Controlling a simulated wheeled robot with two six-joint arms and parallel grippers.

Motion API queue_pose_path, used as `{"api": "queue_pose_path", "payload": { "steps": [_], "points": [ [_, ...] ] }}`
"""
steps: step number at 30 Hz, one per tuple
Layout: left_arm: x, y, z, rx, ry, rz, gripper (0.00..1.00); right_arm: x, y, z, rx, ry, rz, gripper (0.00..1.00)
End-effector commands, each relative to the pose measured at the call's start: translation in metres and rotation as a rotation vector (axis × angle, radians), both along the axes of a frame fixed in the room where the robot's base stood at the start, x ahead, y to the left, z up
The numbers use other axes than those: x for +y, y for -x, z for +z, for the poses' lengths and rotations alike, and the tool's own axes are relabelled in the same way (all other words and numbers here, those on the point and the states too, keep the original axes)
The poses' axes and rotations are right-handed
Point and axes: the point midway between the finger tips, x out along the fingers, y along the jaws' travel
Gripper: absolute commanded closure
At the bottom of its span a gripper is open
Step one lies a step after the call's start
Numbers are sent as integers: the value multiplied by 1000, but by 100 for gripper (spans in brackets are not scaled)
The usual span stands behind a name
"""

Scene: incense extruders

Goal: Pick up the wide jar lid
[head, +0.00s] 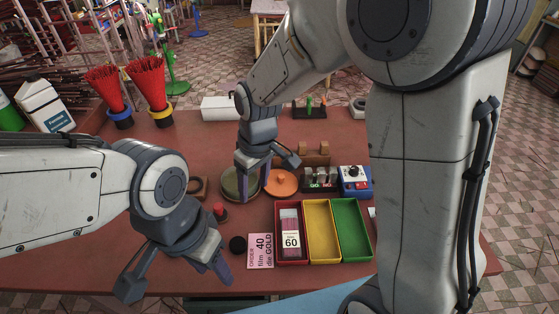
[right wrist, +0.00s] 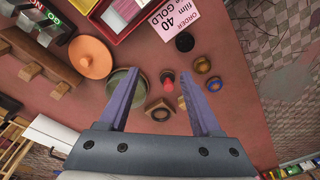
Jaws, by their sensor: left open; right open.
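A wide orange lid with a small central knob (head: 281,183) lies on the red-brown table, and it also shows at the upper left in the right wrist view (right wrist: 92,58). A round olive-green jar or dish (head: 232,190) stands just left of it, partly hidden by my right gripper. My right gripper (head: 254,188) is open and empty, pointing down above the olive piece, left of the lid. In the right wrist view its fingers (right wrist: 160,80) are spread, with the lid outside them. My left gripper (head: 178,276) is open and empty over the table's front left.
Red, yellow and green trays (head: 322,203) and a pink order card (head: 260,250) lie in front. A red-knobbed piece (head: 220,212) and a black disc (head: 238,244) sit left of them. A wooden block (head: 314,155) and a blue device (head: 355,179) stand behind and right.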

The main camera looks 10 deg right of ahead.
Motion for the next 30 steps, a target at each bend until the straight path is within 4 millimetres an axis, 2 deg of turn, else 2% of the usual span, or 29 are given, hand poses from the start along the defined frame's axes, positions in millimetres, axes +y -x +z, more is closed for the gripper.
{"api": "queue_pose_path", "payload": {
  "steps": [1, 3, 6, 10, 15, 22, 30],
  "points": [
    [0, 0, 22, 0, 0, 0, 50, -15, -30, 4, 2, 5, -17, 35],
    [0, 0, 35, 0, 0, 1, 50, -34, -64, -6, -9, 9, -20, 35],
    [0, 0, 48, 0, 0, 1, 50, -63, -101, -22, -23, 14, -24, 35],
    [0, 0, 59, 0, 0, 1, 50, -92, -129, -40, -36, 21, -27, 35],
    [0, 0, 65, 0, 0, 1, 50, -109, -141, -59, -41, 25, -25, 35],
    [0, 0, 74, 0, 0, 2, 50, -107, -144, -93, -40, 25, -27, 35],
    [0, 0, 83, 0, 0, 2, 50, -106, -147, -112, -41, 25, -26, 35]
  ]
}}
